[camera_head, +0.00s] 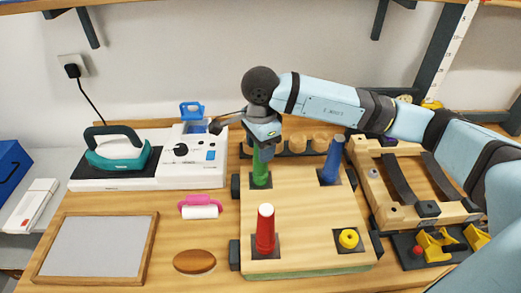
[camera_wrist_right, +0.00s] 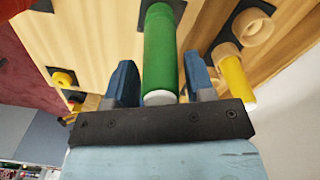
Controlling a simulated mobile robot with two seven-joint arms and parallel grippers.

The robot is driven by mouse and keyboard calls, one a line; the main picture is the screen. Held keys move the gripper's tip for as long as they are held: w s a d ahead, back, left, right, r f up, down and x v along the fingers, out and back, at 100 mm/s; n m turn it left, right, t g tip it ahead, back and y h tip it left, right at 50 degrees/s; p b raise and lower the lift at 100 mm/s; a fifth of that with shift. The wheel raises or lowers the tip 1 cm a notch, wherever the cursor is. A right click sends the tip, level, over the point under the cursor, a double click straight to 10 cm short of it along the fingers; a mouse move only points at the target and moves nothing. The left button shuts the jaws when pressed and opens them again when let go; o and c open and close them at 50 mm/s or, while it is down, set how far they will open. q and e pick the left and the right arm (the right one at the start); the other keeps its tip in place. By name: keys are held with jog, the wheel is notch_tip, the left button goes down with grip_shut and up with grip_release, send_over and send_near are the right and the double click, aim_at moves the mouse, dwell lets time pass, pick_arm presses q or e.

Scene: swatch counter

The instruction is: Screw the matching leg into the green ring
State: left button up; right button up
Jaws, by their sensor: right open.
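The green leg (camera_head: 260,172) stands upright on a dark square plate at the back left of the wooden board (camera_head: 300,215). The green ring cannot be made out under its foot. My right gripper (camera_head: 263,140) is above this leg, pointing down, and hides its upper part. In the right wrist view my right gripper (camera_wrist_right: 160,88) has its two blue fingers apart, one on each side of the green leg (camera_wrist_right: 160,55), with gaps visible. The leg's pale end is between them. My left gripper is not in view.
On the board, a blue leg (camera_head: 333,160) and a red leg (camera_head: 265,228) stand upright; a yellow ring (camera_head: 348,239) is bare. A yellow leg (camera_wrist_right: 235,78) shows beside the board. An iron (camera_head: 118,150), a pink roller (camera_head: 200,206) and a wooden frame (camera_head: 395,180) stand around it.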

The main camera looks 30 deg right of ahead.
jog(key=n+b, duration=0.2)
jog(key=f+n+b, duration=0.1)
jog(key=n+b, duration=0.1)
jog(key=n, duration=0.1)
jog(key=n+b, duration=0.2)
jog(key=n, duration=0.1)
jog(key=shift+b, duration=0.3)
jog(key=n+b, duration=0.2)
jog(key=n, duration=0.1)
jog(key=shift+r+n+b, duration=0.2)
jog(key=shift+n+b, duration=0.1)
jog(key=shift+n, duration=0.3)
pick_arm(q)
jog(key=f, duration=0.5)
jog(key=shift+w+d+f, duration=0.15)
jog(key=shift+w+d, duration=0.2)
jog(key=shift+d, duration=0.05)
pick_arm(e)
jog(key=shift+r+n, duration=0.2)
jog(key=shift+n, duration=0.1)
